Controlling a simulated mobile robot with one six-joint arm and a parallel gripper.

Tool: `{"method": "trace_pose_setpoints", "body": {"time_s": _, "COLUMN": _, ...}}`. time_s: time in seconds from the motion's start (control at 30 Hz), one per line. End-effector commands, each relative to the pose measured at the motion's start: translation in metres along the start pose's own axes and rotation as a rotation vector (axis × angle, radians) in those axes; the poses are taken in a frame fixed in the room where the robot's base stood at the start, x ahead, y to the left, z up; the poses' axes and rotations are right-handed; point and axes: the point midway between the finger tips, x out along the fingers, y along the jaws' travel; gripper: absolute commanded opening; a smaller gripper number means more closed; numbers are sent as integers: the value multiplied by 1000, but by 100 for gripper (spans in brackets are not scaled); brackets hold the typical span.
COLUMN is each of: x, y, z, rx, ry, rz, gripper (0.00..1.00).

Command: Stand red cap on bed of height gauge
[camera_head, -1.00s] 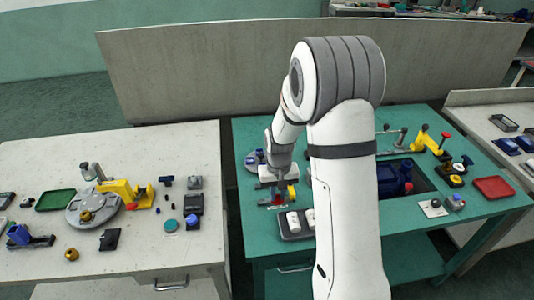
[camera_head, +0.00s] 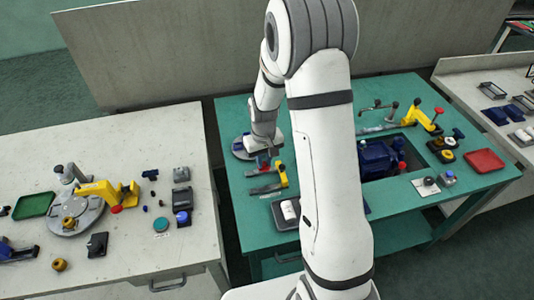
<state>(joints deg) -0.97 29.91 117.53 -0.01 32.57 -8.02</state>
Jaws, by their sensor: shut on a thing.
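My gripper (camera_head: 265,152) is shut on a small red piece, likely the red cap (camera_head: 263,161), above the back left of the green table. The fingers and arm hide part of it, so its tilt is unclear. Just behind and left of it is a round grey plate (camera_head: 236,152) with blue-purple parts on it, partly hidden by my gripper. A yellow piece with flat grey bars (camera_head: 266,188) lies in front of the red cap. I cannot tell for certain which of these is the height gauge.
A grey tray (camera_head: 280,222) with white parts stands in front, partly behind my arm. A blue pump (camera_head: 378,158) sits in the table's recess. A yellow clamp (camera_head: 425,120) and a red tray (camera_head: 484,161) are at right. The left table (camera_head: 130,135) has clear room at its back.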

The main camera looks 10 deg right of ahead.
Motion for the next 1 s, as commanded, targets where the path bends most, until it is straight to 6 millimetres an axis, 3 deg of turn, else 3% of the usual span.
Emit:
{"method": "trace_pose_setpoints", "body": {"time_s": 0.03, "x": -13, "y": -1, "z": 2, "rx": -57, "ry": -5, "rz": -1, "gripper": 0}}
{"method": "trace_pose_setpoints", "body": {"time_s": 0.37, "x": -12, "y": -3, "z": 8, "rx": -318, "ry": -1, "rz": 0, "gripper": 0}}
{"method": "trace_pose_setpoints", "body": {"time_s": 0.67, "x": 6, "y": -4, "z": 8, "rx": -328, "ry": -1, "rz": 0, "gripper": 0}}
{"method": "trace_pose_setpoints", "body": {"time_s": 1.0, "x": 44, "y": -4, "z": 8, "rx": -328, "ry": 0, "rz": 0, "gripper": 0}}
